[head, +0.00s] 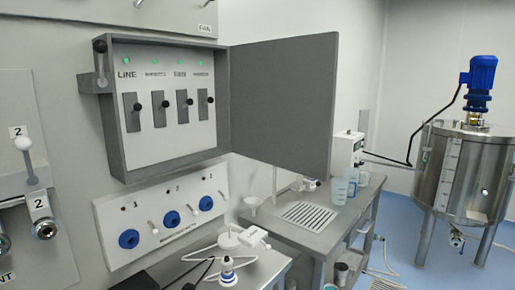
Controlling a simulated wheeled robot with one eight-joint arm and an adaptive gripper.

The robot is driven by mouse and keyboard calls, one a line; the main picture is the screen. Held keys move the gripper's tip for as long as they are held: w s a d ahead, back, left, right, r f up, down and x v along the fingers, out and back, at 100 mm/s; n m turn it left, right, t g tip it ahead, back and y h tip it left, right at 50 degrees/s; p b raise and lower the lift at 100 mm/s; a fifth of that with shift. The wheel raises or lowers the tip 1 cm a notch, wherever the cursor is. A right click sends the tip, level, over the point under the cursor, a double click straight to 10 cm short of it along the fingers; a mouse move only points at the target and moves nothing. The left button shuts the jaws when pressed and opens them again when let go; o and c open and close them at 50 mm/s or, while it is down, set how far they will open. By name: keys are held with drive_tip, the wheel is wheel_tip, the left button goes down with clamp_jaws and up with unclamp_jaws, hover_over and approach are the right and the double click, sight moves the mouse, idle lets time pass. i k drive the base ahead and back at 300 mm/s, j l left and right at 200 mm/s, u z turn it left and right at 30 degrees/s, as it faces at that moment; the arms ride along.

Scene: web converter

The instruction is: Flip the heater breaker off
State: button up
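A grey breaker box (161,148) is mounted on the wall at the upper left of the head view. Its grey door (283,100) is swung open to the right. Inside is a row of breaker switches with black knobs, each under a lit green lamp. The leftmost breaker (132,112) is labelled LINE. The other breakers (159,108), (183,106) and (202,102) have labels too small to read, so I cannot tell which is the heater. The knobs sit near mid-height on their plates. My gripper is not in view.
A black-knobbed lever (101,60) sits on the box's left side. Below is a white panel with blue sockets (129,239). A steel table (325,212) with cups and a steel tank (462,170) stand right. Blue floor (400,235) shows between them.

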sight(210, 100)
drive_tip(key=l+u, duration=0.15)
drive_tip(key=u, duration=0.25)
drive_tip(key=i+l+u, duration=0.1)
drive_tip(key=u, duration=0.35)
drive_tip(key=l+u, duration=0.25)
drive_tip(key=u, duration=0.15)
drive_tip(key=l+u, duration=0.15)
drive_tip(key=l, duration=0.3)
drive_tip(key=l+u, duration=0.15)
drive_tip(key=l, duration=0.3)
drive_tip(key=k+l+u, duration=0.15)
drive_tip(key=l, duration=0.25)
drive_tip(key=l+u, duration=0.1)
drive_tip(key=l, duration=0.35)
drive_tip(key=k+l+u, duration=0.15)
drive_tip(key=l, duration=0.25)
drive_tip(key=k+l+u, duration=0.15)
drive_tip(key=l, duration=0.3)
drive_tip(key=k+l, duration=0.1)
drive_tip(key=l, duration=0.25)
drive_tip(key=k+l, duration=0.1)
drive_tip(key=l, duration=0.25)
drive_tip(key=i, duration=0.25)
drive_tip(key=i+j+z, duration=0.1)
drive_tip(key=j, duration=0.2)
drive_tip(key=i+j+z, duration=0.1)
drive_tip(key=j, duration=0.15)
drive_tip(key=i+j+z, duration=0.1)
drive_tip(key=j, duration=0.2)
